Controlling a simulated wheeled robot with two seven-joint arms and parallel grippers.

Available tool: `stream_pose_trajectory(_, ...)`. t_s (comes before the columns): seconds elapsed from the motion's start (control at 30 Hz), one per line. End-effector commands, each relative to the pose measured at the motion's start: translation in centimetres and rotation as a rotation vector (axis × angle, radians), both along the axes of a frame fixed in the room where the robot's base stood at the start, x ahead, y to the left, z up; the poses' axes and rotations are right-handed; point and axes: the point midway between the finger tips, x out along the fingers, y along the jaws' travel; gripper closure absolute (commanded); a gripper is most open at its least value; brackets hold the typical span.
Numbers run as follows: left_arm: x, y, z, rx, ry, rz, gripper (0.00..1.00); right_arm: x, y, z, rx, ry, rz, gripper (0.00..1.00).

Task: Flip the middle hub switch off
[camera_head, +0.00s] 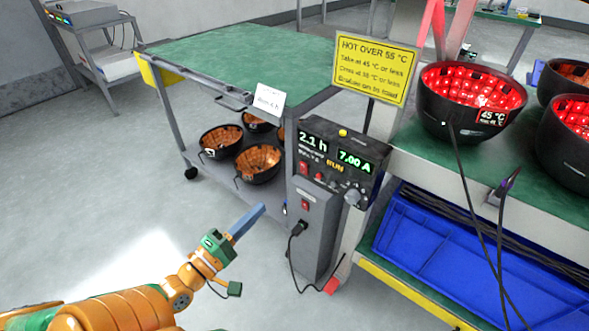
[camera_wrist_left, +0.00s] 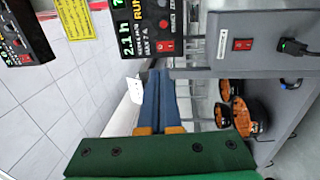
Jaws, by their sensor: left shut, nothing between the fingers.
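A grey hub box (camera_head: 313,236) hangs below a black power unit (camera_head: 350,155) reading 2.1 h and 7.00 A. The hub has a red rocker switch (camera_head: 305,205) and a plugged black cable. In the left wrist view the hub switch (camera_wrist_left: 242,44) is at upper right and the power unit (camera_wrist_left: 125,22), with its own red switch (camera_wrist_left: 166,45), at top. I cannot tell whether this hub is the middle one. My left gripper (camera_head: 262,208) is shut and empty, its blue fingers pointing toward the hub, apart from it; its fingertips also show in the wrist view (camera_wrist_left: 159,73). My right gripper is not in view.
A green-topped cart (camera_head: 240,55) with black bowls below stands behind. A bench (camera_head: 425,150) at right carries glowing black bowls (camera_head: 472,98) with hanging cables. A blue tray (camera_head: 440,240) lies beneath. A second unit (camera_wrist_left: 22,35) shows at the wrist view's left. Floor at left is clear.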

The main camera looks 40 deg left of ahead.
Motion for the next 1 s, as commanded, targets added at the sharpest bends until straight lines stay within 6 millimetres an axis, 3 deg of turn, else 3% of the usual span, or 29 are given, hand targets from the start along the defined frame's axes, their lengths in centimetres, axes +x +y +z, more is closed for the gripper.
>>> stream_pose_trajectory(0.23,1.4,-0.1,0.1,0.003,-0.004,0.000,1.00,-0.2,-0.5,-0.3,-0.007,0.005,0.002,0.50)
stream_pose_trajectory(0.7,11.2,-0.8,1.3,0.002,-0.004,0.002,1.00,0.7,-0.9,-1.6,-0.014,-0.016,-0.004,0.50)
stream_pose_trajectory(1.0,13.8,-1.1,1.6,0.004,0.002,0.000,1.00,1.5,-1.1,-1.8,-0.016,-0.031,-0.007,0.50)
